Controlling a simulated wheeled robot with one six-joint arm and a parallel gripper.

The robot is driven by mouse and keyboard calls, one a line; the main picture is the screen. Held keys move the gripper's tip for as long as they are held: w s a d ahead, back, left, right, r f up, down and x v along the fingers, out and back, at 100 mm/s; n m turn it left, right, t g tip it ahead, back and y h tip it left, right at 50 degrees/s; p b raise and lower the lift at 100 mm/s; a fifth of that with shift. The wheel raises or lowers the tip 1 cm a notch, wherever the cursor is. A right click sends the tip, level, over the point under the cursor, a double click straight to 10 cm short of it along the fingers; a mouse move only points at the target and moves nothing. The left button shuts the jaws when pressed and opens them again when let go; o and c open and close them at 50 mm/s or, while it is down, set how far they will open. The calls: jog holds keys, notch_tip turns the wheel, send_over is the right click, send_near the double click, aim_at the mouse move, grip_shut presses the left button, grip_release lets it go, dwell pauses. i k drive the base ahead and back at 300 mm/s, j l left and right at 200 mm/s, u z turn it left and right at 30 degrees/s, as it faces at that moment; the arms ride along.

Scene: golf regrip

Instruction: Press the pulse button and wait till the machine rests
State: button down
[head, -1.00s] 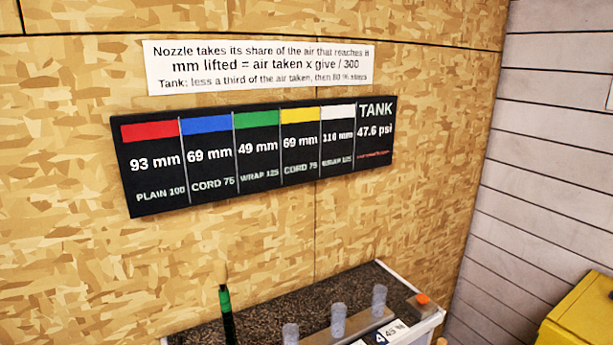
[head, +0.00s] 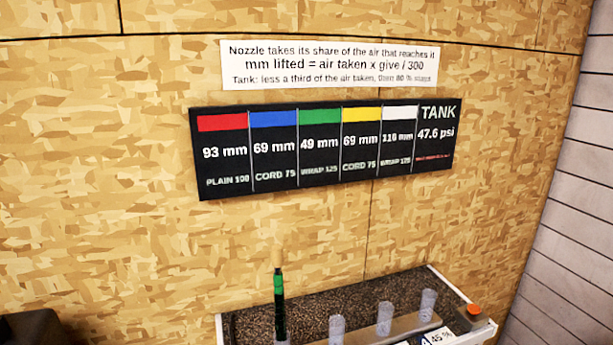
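An orange-red button (head: 474,309) sits on a dark block at the right end of the machine's bench (head: 330,290); it looks like the pulse button. A dark upright shaft (head: 280,305) with a green band and a tan tip stands at the bench's left part. The wall board (head: 325,150) reads red 93 mm, blue 69 mm, green 49 mm, yellow 69 mm; the white figure is blurred. Its TANK field (head: 436,133) shows 47.6 psi above a small red line too small to read. No gripper fingers show.
White number cards (head: 440,337) are cut off at the bottom edge. A rule sign (head: 340,65) hangs above the board. A dark shape (head: 30,328) fills the lower left corner.

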aim_at(473, 309)
jog(key=z, duration=1.25)
